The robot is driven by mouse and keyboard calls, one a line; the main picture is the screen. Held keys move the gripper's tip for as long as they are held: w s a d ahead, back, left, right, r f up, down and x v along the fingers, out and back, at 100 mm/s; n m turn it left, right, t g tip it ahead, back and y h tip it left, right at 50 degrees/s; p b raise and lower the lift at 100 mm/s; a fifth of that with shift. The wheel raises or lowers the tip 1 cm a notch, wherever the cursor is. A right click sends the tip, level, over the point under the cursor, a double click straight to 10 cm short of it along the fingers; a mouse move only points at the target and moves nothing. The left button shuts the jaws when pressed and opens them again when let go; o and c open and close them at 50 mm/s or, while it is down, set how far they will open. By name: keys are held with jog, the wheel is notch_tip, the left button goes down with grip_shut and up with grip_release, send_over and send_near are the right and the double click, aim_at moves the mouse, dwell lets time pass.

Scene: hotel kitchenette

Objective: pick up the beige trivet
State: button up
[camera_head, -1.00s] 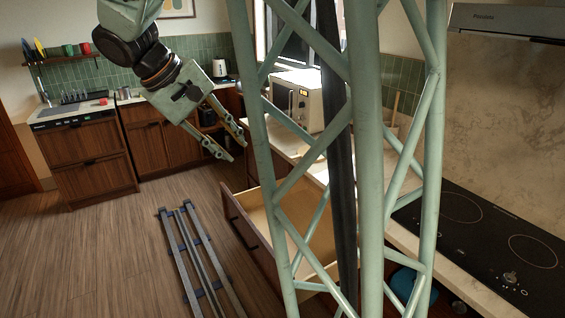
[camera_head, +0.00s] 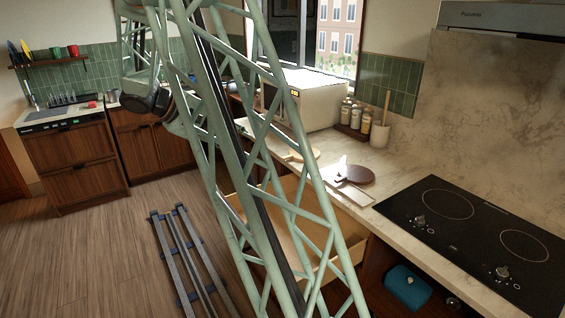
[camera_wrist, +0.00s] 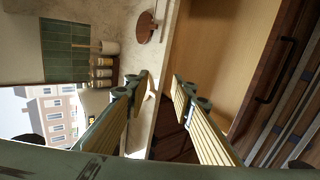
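A beige, flat, round piece (camera_head: 303,155), which looks like the beige trivet, lies on the counter and is partly covered by my lattice column in the head view. I cannot make it out clearly in the wrist view, where a finger covers that part of the counter. My gripper (camera_wrist: 161,78) is open and empty in the wrist view, its fingers spread above the counter edge and the open drawer. In the head view, the gripper is hidden behind my column.
A brown round board (camera_head: 357,174) and a pale flat piece (camera_head: 352,193) lie nearby. Jars (camera_head: 365,121), a utensil crock (camera_head: 380,134) and a microwave (camera_head: 318,98) stand behind. An open drawer (camera_wrist: 235,45) juts out below the counter. A black cooktop (camera_head: 450,225) is to the right.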

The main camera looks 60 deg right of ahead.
jog(key=w+d+f+h+b, duration=0.1)
jog(key=w+d+f, duration=0.3)
jog(key=d+f, duration=0.7)
jog(key=w+d+f+g+h, duration=0.1)
jog(key=w+d+f+h, duration=0.3)
jog(key=d+f, duration=0.8)
jog(key=shift+w+d+b, duration=0.35)
jog(key=shift+w+d, duration=0.25)
jog(key=shift+w, duration=0.05)
jog(key=shift+d, duration=0.15)
jog(key=x, duration=0.9)
jog(key=shift+s+d, duration=0.25)
grip_shut()
